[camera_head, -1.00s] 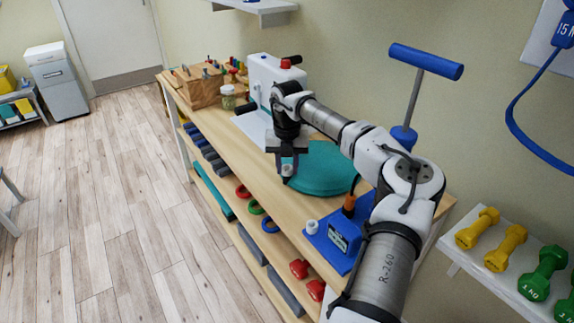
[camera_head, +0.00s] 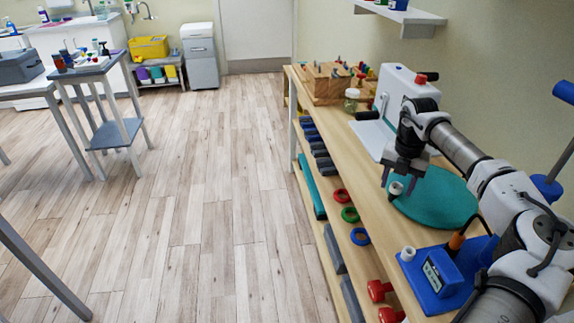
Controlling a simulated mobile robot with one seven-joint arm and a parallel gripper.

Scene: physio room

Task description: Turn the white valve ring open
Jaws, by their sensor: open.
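A small white ring-like piece (camera_head: 396,188), which I take for the valve ring, shows at the left edge of the round teal cushion (camera_head: 440,203) on the wooden bench. My gripper (camera_head: 394,178) points down at this white piece, its jaws open, with the fingertips beside or just above it. I cannot tell whether the fingers touch it. The gripper and its fingers hide part of the cushion's edge. Another small white cylinder (camera_head: 407,253) stands on a blue base plate nearer me.
A blue device (camera_head: 445,273) stands on the blue plate in front of the cushion. A white upright panel (camera_head: 398,92) with a red knob, a jar (camera_head: 352,99) and a wooden block (camera_head: 328,84) stand behind. Lower shelves hold coloured rings and weights.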

